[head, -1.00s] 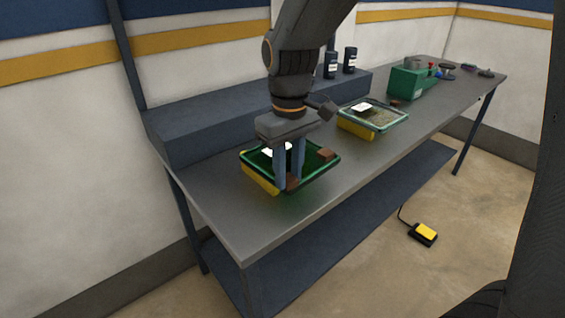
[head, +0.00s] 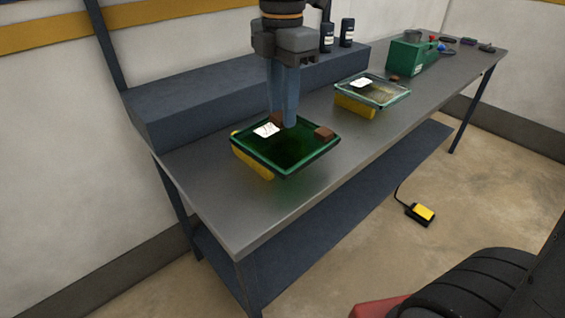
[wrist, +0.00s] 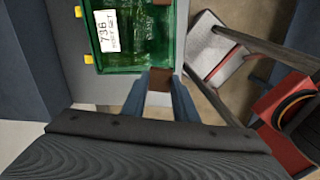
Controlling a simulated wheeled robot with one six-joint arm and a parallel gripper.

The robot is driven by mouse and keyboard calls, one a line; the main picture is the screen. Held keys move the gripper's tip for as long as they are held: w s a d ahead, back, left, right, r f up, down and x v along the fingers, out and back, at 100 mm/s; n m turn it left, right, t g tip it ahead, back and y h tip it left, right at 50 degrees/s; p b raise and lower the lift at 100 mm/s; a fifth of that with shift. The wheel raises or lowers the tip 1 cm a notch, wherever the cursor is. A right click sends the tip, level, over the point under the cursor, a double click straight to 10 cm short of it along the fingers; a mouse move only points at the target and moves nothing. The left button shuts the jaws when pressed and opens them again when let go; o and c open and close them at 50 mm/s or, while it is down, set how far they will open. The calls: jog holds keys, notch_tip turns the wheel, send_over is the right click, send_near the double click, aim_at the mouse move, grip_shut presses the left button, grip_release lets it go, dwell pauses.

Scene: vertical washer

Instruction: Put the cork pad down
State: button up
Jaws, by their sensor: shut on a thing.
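My gripper (head: 284,122) is shut on a brown cork pad (head: 277,118), over the nearer green glass panel. In the wrist view the pad (wrist: 161,80) sits between the fingertips at the edge of the green glass (wrist: 140,35). I cannot tell whether it touches the glass. The green panel (head: 283,165) lies on yellow supports (head: 252,160) and carries a white label (head: 266,130). A second cork pad (head: 324,133) lies on its right corner. A brown piece also shows at the wrist view's top edge (wrist: 160,2).
A second, clearer glass panel (head: 385,92) stands on a yellow support farther along the grey bench (head: 240,215). Beyond it is a green box (head: 410,55). Two dark bottles (head: 337,35) stand on the raised rear shelf. A yellow pedal (head: 423,212) is on the floor.

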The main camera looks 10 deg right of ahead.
aim_at(283, 161)
jog(key=shift+r+n, duration=0.2)
jog(key=shift+n, duration=0.2)
jog(key=shift+s+f, duration=0.1)
notch_tip(283, 161, down, 10)
jog(key=shift+r+p, duration=0.15)
jog(key=shift+p, duration=0.55)
jog(key=o, duration=1)
notch_tip(283, 161, up, 12)
jog(key=shift+r+b, duration=0.1)
jog(key=shift+b, duration=0.85)
